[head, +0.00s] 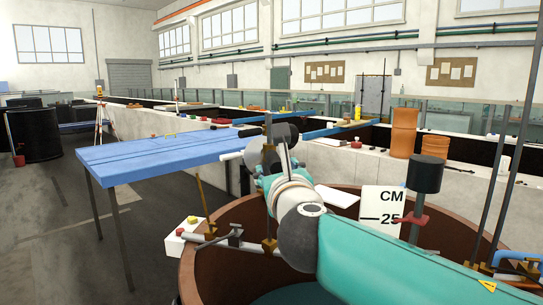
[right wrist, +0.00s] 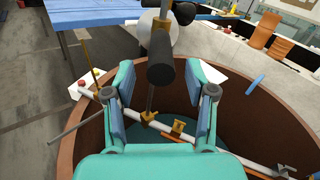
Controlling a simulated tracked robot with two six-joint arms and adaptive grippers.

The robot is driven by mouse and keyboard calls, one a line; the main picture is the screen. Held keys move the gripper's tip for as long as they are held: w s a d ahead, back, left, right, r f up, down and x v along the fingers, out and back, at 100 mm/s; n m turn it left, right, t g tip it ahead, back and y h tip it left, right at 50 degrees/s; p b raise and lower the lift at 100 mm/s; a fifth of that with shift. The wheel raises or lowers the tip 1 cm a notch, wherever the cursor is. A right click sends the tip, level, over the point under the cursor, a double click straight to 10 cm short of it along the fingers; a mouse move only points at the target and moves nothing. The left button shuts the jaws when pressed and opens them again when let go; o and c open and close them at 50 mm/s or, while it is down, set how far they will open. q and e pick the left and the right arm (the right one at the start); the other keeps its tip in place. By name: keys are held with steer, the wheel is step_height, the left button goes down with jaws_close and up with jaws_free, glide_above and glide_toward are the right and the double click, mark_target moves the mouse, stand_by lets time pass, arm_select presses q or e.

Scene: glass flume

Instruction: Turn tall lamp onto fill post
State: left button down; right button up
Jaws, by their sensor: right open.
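My right gripper (right wrist: 163,88) is open. Its two teal fingers with blue pads stand on either side of a dark cylindrical lamp head (right wrist: 160,66) in the right wrist view. This lamp sits on a thin upright rod with a brass clamp (right wrist: 148,115) at its foot; in the head view the clamp (head: 270,243) shows below my gripper. I cannot see finger contact. A thin brass post (head: 203,195) leans at the left of the tank. No label shows which post is the fill post. My left gripper is out of view.
A round brown tank (head: 226,218) surrounds the clamps. A black cylinder (head: 427,172) on a grey rod with a red clamp (head: 410,218) and a "CM 25" sign (head: 383,210) stand right. A blue table (head: 150,155) is behind left. Orange buckets (head: 404,132) stand farther back.

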steer(key=w, duration=0.2)
steer(key=w+p, duration=0.1)
steer(key=w, duration=0.3)
steer(key=shift+a+f+p, duration=0.1)
steer(key=shift+a+p, duration=0.2)
steer(key=shift+p, duration=0.05)
steer(key=shift+c, duration=0.4)
jaws_close()
